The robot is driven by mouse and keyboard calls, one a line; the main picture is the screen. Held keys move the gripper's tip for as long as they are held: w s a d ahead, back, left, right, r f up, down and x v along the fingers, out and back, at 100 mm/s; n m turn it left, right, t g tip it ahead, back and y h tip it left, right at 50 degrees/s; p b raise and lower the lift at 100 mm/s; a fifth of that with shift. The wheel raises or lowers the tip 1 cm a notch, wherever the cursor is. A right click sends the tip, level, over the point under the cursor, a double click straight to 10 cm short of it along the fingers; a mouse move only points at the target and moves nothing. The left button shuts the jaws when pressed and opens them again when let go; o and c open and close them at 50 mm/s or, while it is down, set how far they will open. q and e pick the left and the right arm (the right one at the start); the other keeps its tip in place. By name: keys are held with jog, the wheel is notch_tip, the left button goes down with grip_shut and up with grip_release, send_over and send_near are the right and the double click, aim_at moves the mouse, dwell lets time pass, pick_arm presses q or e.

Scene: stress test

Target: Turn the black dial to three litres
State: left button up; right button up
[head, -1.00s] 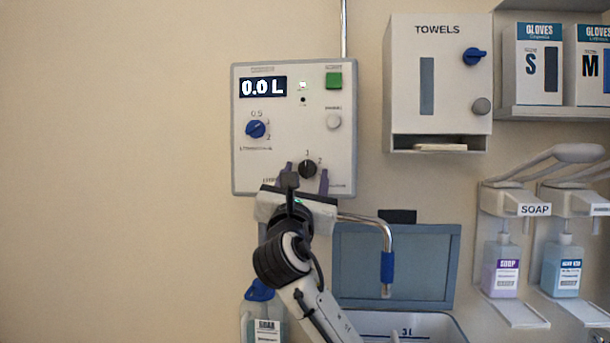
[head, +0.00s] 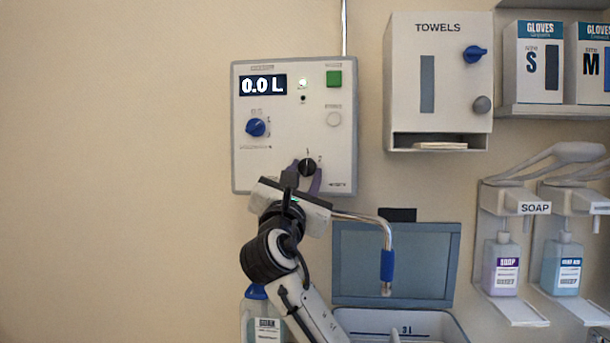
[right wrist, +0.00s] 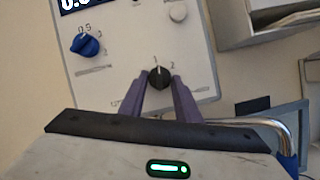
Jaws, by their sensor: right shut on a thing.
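The black dial (head: 307,167) sits low on the wall-mounted control panel (head: 240,175), with marks 1 and 2 printed above it. Its white pointer line points roughly up, near the 1; this also shows on the dial in the right wrist view (right wrist: 158,77). My right gripper (head: 305,173) reaches up from below, its two purple fingers on either side of the dial and shut on it. The gripper (right wrist: 160,82) is tilted relative to the panel. The panel's display (head: 262,86) reads 0.0 L. My left gripper is not in view.
A blue dial (head: 256,128), a green button (head: 334,79) and a white knob (head: 334,119) share the panel. A bent metal spout (head: 387,240) with a blue sleeve is right of my gripper, above a basin (head: 440,325). A towel dispenser (head: 400,75) hangs right.

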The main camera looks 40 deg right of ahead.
jog(key=m+g, duration=0.1)
jog(key=m, duration=0.2)
jog(key=m+g, duration=0.2)
jog(key=m, duration=0.1)
jog(key=m+g+h, duration=0.1)
jog(key=m, duration=0.1)
jog(key=shift+w+a+r+m, duration=0.15)
jog(key=shift+w+a+m, duration=0.15)
jog(key=shift+m, duration=0.1)
jog(key=m+g, duration=0.1)
jog(key=m, duration=0.1)
jog(key=m+p, duration=0.1)
jog(key=m, duration=0.1)
jog(key=m+g+y, duration=0.1)
jog(key=m, duration=0.1)
jog(key=shift+w+r+g+p, duration=0.1)
jog(key=shift+r+g+p, duration=0.2)
jog(key=m, duration=0.1)
jog(key=m+y, duration=0.1)
jog(key=m, duration=0.3)
jog(key=shift+r+g+y, duration=0.25)
jog(key=shift+g+y, duration=0.05)
jog(key=shift+g, duration=0.1)
jog(key=m, duration=0.1)
jog(key=m+y, duration=0.1)
jog(key=m, duration=0.1)
jog(key=m+y, duration=0.1)
jog(key=shift+r+m, duration=0.25)
jog(key=shift+m, duration=0.05)
